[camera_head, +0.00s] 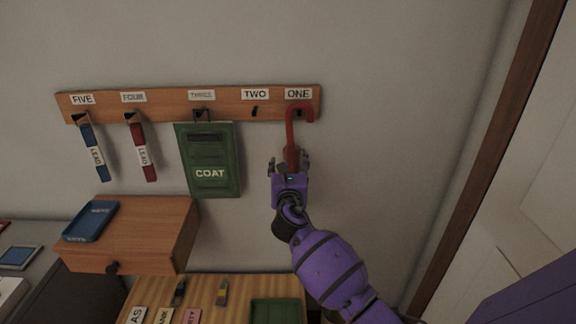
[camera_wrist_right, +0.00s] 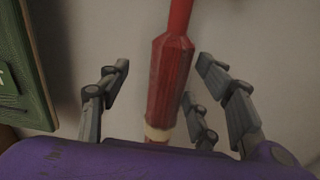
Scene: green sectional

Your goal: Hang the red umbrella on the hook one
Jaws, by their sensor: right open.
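The red umbrella (camera_head: 291,128) is upright at the right end of the wooden hook rail, its curved handle at the hook under the label ONE (camera_head: 298,94). The handle appears to loop over that hook. My right gripper (camera_head: 289,163) is around the lower part of the umbrella, with its fingers spread. In the right wrist view, the umbrella (camera_wrist_right: 170,75) stands between the open fingers (camera_wrist_right: 165,100), with visible gaps on both sides. The umbrella's lower end is partly hidden by my gripper. My left gripper is not in view.
A green COAT pouch (camera_head: 209,160) hangs under THREE, left of my right gripper. A blue strap (camera_head: 91,146) and a red strap (camera_head: 142,150) hang further left. A wooden drawer box (camera_head: 150,228) and a lower wooden table (camera_head: 205,294) stand below. The wall to the right is clear.

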